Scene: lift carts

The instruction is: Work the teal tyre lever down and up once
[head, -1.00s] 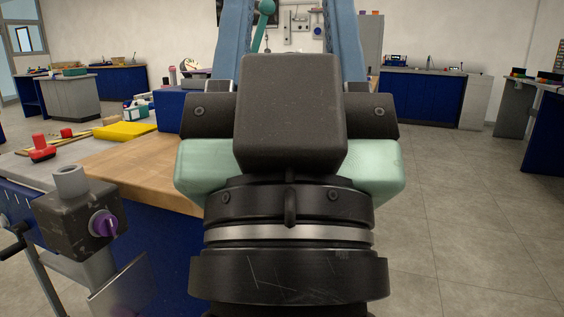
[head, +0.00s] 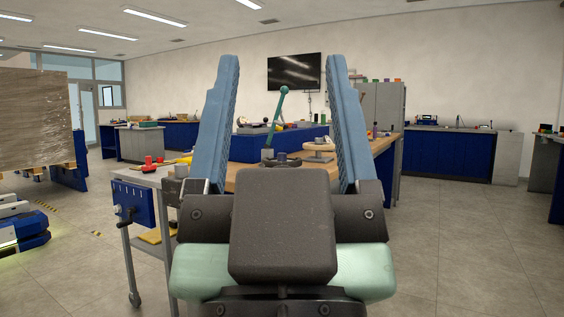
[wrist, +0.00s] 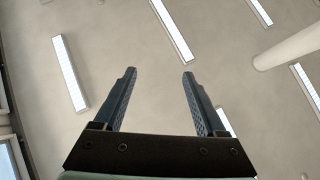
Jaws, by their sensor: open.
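The teal tyre lever (head: 277,117) rises from the worktop in the middle of the head view, leaning slightly right, with a round knob (head: 283,90) at its top. Its foot is near a dark round part on the wooden top. My gripper (head: 282,62) is open and empty. Its two blue fingers point up and appear on either side of the lever, which stands farther off beyond them. In the wrist view my gripper (wrist: 159,73) has only ceiling between its fingers; the lever is not in that view.
A wooden-topped workbench (head: 383,145) stands ahead. A grey cart with a blue box (head: 133,203) is at left front, with a crank. A wrapped pallet load (head: 35,120) and a blue low machine (head: 25,228) stand farther left. The floor at right is open.

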